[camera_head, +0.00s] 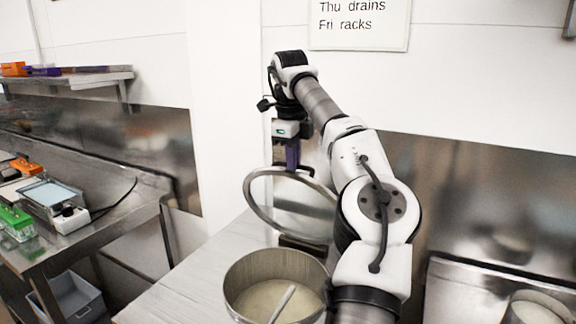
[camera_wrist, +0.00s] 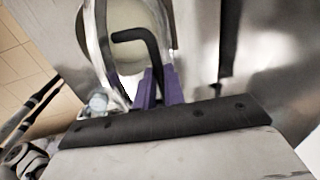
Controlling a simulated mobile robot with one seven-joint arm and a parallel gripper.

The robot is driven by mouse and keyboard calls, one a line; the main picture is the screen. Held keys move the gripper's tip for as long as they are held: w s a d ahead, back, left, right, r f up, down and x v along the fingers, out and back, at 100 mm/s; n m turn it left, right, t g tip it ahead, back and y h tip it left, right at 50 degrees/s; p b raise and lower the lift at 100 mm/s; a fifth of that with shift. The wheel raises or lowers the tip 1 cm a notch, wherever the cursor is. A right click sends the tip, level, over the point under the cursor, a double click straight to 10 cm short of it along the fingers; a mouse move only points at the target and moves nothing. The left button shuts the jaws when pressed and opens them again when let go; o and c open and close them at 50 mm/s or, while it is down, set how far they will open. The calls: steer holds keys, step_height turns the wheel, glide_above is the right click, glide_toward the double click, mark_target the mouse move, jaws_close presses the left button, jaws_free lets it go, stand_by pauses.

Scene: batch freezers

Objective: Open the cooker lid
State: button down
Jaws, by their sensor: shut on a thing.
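The cooker lid (camera_head: 262,212) is a round plate with a metal rim, standing steeply tilted up behind the open cooker pot (camera_head: 242,292). The pot holds a pale content with a light stick leaning in it. My gripper (camera_head: 292,166) is at the lid's top edge with its purple fingers pointing down. In the wrist view, my gripper (camera_wrist: 158,80) is shut on the lid's black bent handle (camera_wrist: 150,48), which runs between the fingers. The lid (camera_wrist: 92,42) shows behind it there. The lid's right side is partly hidden by my arm in the head view.
The cooker stands on a metal counter (camera_head: 180,285). Another counter at left holds a scale (camera_head: 52,196) and a green box (camera_head: 16,222). A shelf (camera_head: 90,76) is on the left wall. Another round pot (camera_head: 532,308) is at lower right.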

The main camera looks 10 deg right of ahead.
steer(key=shift+w+d+f, duration=0.25)
steer(key=shift+w+d, duration=0.35)
steer(key=c, duration=1.9)
jaws_free()
steer(key=o, duration=0.4)
steer(key=shift+w+d+f, duration=0.15)
steer(key=shift+w+f, duration=0.1)
steer(key=shift+w, duration=0.1)
steer(key=shift+s+a+r, duration=0.15)
steer(key=shift+a+r, duration=0.05)
steer(key=shift+r, duration=0.1)
